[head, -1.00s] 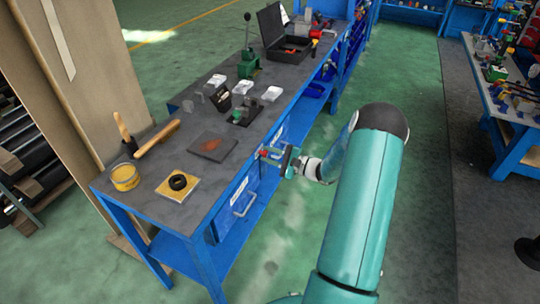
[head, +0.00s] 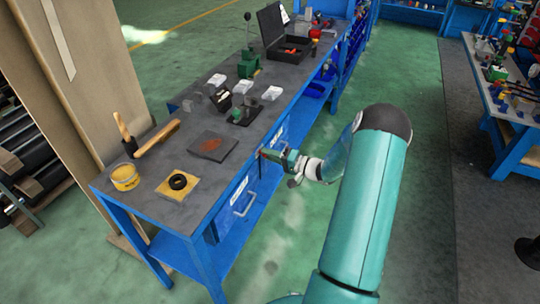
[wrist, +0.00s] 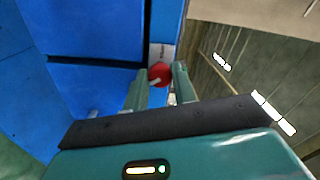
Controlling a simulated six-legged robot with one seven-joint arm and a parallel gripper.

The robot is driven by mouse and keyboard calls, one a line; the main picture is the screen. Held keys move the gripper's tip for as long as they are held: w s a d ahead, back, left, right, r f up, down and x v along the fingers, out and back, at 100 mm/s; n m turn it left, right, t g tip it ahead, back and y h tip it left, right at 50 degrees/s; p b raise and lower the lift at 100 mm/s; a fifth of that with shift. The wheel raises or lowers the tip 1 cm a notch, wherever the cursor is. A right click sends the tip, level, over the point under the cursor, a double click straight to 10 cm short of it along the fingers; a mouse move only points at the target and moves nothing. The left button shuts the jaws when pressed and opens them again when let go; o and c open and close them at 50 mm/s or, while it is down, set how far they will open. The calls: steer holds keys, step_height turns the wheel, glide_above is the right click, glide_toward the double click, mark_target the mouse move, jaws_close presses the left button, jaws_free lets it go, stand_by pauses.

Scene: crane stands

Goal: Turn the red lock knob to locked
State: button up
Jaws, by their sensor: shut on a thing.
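The red lock knob (wrist: 160,75) is round, with a pale mark on its face. It sits on a light plate at the edge of the blue cabinet front (wrist: 95,95) in the wrist view. My gripper (wrist: 160,82) has one finger on each side of the knob and is shut on it. In the head view my gripper (head: 274,154) is at the blue bench's front, just under the worktop edge. The knob is largely hidden there by the gripper. I cannot read the lock marking on the plate.
The bench worktop (head: 150,205) holds a yellow tin (head: 125,177), a black ring on a yellow plate (head: 165,188), a dark plate (head: 207,147) and an open black case (head: 285,35). A drawer handle (head: 245,205) juts out below.

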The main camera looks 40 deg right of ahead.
steer(key=n, duration=1.1)
steer(key=shift+d+f, duration=0.1)
stand_by(0.5)
steer(key=o, duration=1)
steer(key=v, duration=1.3)
steer(key=shift+s+d, duration=0.2)
steer(key=shift+s, duration=0.1)
